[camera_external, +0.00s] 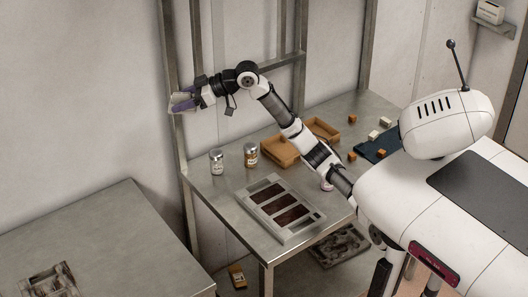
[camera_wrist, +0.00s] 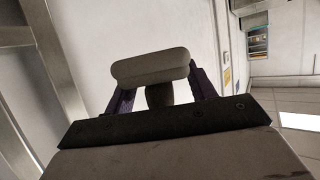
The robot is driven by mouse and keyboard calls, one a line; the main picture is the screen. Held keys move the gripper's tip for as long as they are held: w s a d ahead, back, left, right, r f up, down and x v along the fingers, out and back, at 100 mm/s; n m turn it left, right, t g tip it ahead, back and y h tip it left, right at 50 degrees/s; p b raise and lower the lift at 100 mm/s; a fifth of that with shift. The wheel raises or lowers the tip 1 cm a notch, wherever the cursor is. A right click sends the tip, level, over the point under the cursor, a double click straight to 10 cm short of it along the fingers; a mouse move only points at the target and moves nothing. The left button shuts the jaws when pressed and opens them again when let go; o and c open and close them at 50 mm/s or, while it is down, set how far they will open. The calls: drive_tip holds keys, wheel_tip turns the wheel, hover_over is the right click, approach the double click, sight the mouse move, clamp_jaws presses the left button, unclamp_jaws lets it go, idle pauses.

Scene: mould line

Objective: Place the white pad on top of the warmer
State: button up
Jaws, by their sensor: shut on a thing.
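My gripper (camera_external: 184,100) is raised at the back left of the steel table, near the frame post. Its purple fingers are shut on the white pad (camera_wrist: 150,67), a pale rounded block with a darker stub under it in the wrist view. In the external view the pad is small and partly hidden by the fingers. A pale flat unit with three dark rectangular wells (camera_external: 306,227) lies on the front of the table and appears to be the warmer. The pad is well above and to the left of it, not touching it.
Two jars, one white (camera_external: 216,162) and one brown (camera_external: 251,155), stand behind the unit. Brown trays (camera_external: 283,152) and a dark mat (camera_external: 367,148) with small blocks lie farther right. A steel table (camera_external: 110,245) at left has a clear top around a metal piece (camera_external: 48,283).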

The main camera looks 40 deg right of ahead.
sight(144, 229)
drive_tip(key=s+a+f+n+g+y, duration=0.1)
drive_tip(key=s+a, duration=0.2)
drive_tip(key=a, duration=0.8)
drive_tip(key=s+a+f+n+g, duration=0.1)
drive_tip(key=s+a+n+g, duration=0.15)
drive_tip(key=a, duration=0.85)
drive_tip(key=shift+m+t+y, duration=0.3)
drive_tip(key=shift+m+t, duration=0.15)
wheel_tip(144, 229, down, 31)
drive_tip(key=p, duration=0.6)
drive_tip(key=shift+d, duration=0.15)
drive_tip(key=shift+f, duration=0.1)
drive_tip(key=o, duration=1)
drive_tip(key=shift+r, duration=0.25)
drive_tip(key=v, duration=1.2)
drive_tip(key=shift+f, duration=0.1)
